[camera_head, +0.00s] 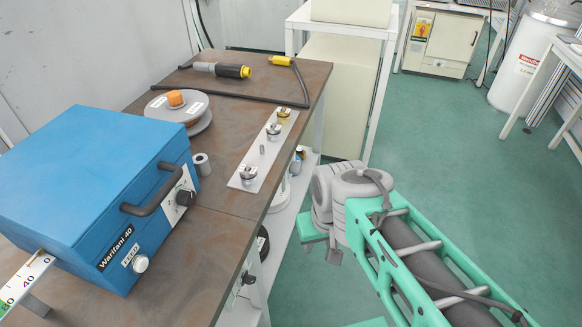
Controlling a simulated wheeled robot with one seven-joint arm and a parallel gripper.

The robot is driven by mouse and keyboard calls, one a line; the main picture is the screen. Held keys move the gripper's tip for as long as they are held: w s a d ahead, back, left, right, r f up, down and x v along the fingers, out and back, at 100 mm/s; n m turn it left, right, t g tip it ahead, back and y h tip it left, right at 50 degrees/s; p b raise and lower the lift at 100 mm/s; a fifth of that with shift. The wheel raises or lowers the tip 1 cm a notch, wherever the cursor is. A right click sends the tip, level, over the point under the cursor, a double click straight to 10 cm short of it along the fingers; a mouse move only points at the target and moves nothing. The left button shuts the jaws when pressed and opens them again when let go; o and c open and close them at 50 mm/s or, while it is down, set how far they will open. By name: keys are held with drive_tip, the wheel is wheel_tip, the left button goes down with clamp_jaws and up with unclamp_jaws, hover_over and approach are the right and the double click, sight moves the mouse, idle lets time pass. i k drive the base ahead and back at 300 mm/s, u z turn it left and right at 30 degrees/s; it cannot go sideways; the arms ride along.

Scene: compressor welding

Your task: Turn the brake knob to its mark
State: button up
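I take this for the brake knob, but the label text is too small to read. My gripper (322,247) is at the end of my arm, right of the bench edge and well away from the orange knob. Its fingers are mostly hidden, and it touches no knob.
A metal plate with several fittings (262,152) lies along the bench's right edge (258,213). A grey and yellow tool (221,70) and a black cable (240,100) lie behind the spool. A small grey cylinder (202,164) stands between spool and box. Green floor on the right is open.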

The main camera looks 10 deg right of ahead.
sight(296, 167)
drive_tip(key=k, duration=1)
drive_tip(key=z, duration=1.55)
drive_tip(key=i, duration=2.1)
drive_tip(key=u, duration=4.1)
